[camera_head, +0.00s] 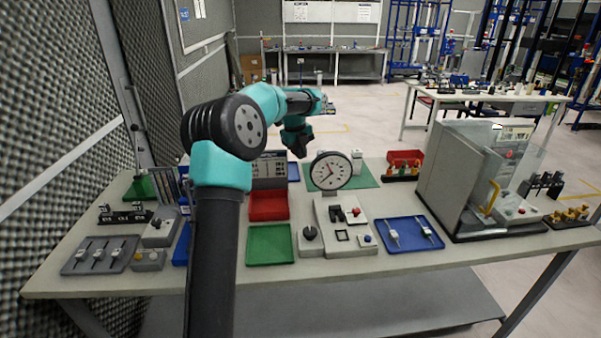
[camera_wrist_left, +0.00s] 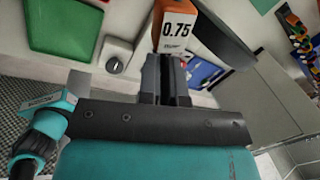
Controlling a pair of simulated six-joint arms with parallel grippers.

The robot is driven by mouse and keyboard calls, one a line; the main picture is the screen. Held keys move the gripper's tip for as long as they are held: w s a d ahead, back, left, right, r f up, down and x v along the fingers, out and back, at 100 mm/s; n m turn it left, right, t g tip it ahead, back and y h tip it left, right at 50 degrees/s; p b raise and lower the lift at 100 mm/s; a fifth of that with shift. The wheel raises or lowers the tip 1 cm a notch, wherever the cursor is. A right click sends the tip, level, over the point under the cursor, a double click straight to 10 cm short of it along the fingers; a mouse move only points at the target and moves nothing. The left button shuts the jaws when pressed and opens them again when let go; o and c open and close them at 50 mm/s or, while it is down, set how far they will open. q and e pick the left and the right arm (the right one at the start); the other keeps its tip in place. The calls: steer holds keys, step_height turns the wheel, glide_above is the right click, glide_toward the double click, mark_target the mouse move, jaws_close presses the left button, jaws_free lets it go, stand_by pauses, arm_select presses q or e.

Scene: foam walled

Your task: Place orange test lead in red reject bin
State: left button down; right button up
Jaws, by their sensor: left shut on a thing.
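My left gripper (camera_head: 297,148) hangs over the back middle of the table in the head view. In the left wrist view its dark fingers (camera_wrist_left: 168,68) are shut on an orange piece (camera_wrist_left: 178,32) with a white label reading 0.75. Whether this is the test lead I cannot tell. The held piece cannot be made out in the head view. An empty red tray (camera_head: 268,205), apparently the reject bin, lies left of centre behind the green tray (camera_head: 270,245). The red tray's edge shows at the top of the left wrist view (camera_wrist_left: 98,3). My right gripper is not in view.
A round gauge (camera_head: 331,171) stands upright near the gripper. A blue tray (camera_head: 408,233) holds light-coloured tools. A small red bin (camera_head: 405,156) with coloured pieces stands at the back. A clear-walled machine (camera_head: 465,180) blocks the right side. Control boxes (camera_head: 160,228) crowd the left.

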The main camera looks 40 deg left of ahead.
arm_select(q)
step_height(320, 180, up, 5)
steer(key=shift+f, duration=0.1)
stand_by(0.8)
steer(key=d+f+n+y, duration=0.1)
steer(key=d+f+n, duration=0.4)
steer(key=d, duration=0.4)
steer(key=d+f+n, duration=0.5)
steer(key=d+f, duration=0.1)
steer(key=d, duration=0.3)
steer(key=d+f+n+y, duration=0.1)
steer(key=d+f+n, duration=0.3)
steer(key=d, duration=0.5)
steer(key=shift+w+d+f+n+g+y, duration=0.15)
steer(key=shift+d+f+n, duration=0.05)
steer(key=shift+f, duration=0.25)
steer(key=shift+w+d+f+n+g+y, duration=0.15)
steer(key=shift+d+f+n, duration=0.05)
steer(key=shift+f, duration=0.25)
steer(key=s+d+f+n, duration=0.1)
steer(key=d, duration=0.1)
steer(key=s+d+f+n, duration=0.1)
steer(key=d+f, duration=0.1)
steer(key=d, duration=0.1)
steer(key=s+d+f+n, duration=0.1)
steer(key=s+d+n, duration=0.1)
steer(key=d, duration=0.1)
steer(key=shift+d+f+g, duration=0.15)
steer(key=shift+d+g, duration=0.05)
steer(key=shift+g, duration=0.2)
